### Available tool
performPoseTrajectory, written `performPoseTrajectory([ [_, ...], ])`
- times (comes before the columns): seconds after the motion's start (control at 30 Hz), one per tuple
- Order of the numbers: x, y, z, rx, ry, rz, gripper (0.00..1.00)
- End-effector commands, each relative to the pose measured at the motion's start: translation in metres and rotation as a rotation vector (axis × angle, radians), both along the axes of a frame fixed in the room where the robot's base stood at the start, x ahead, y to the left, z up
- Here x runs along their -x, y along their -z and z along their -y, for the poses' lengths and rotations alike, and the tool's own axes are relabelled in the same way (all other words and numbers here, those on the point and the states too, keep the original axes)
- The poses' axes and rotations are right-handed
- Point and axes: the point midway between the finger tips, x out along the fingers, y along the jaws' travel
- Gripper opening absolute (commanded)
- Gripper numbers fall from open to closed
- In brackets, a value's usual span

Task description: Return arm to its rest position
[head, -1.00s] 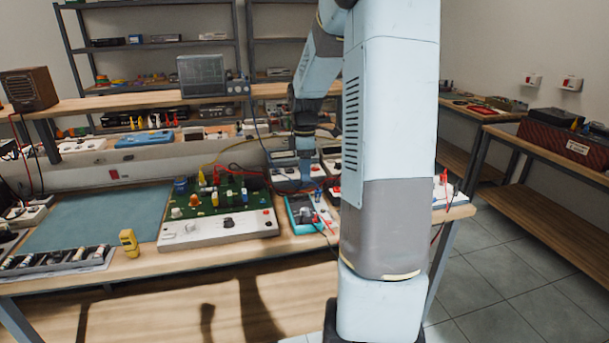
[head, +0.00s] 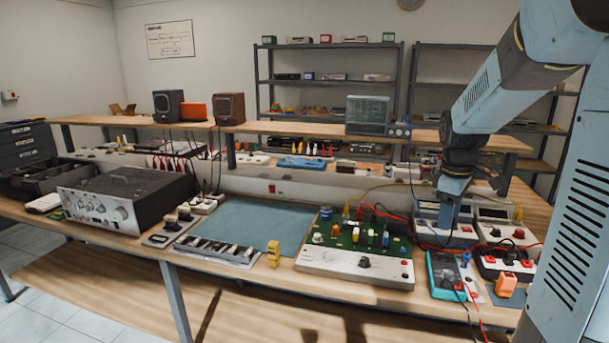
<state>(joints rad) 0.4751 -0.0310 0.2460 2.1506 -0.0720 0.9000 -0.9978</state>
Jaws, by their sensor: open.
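My arm comes in from the right edge of the head view, bends at the top right and hangs down over the back right of the workbench. My gripper (head: 448,222) points downward in front of the grey bench instruments (head: 432,232). It is small there, and the gap between its fingers is hard to make out. I see nothing held in it. I cannot tell how far its tips are from the bench.
Near the gripper are a teal multimeter (head: 447,275), red and black leads, an orange block (head: 506,285) and a green circuit board (head: 360,240). A blue mat (head: 250,228), yellow object (head: 273,254) and black amplifier (head: 128,197) lie left. The raised shelf (head: 290,128) runs behind.

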Motion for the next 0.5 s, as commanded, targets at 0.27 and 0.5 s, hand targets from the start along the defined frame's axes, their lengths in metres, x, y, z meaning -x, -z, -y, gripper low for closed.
performPoseTrajectory([
  [0.27, 0.052, -0.041, -0.045, -0.005, 0.208, 0.124, 0.54],
  [0.5, 0.102, -0.063, -0.075, -0.060, 0.388, 0.232, 0.54],
])
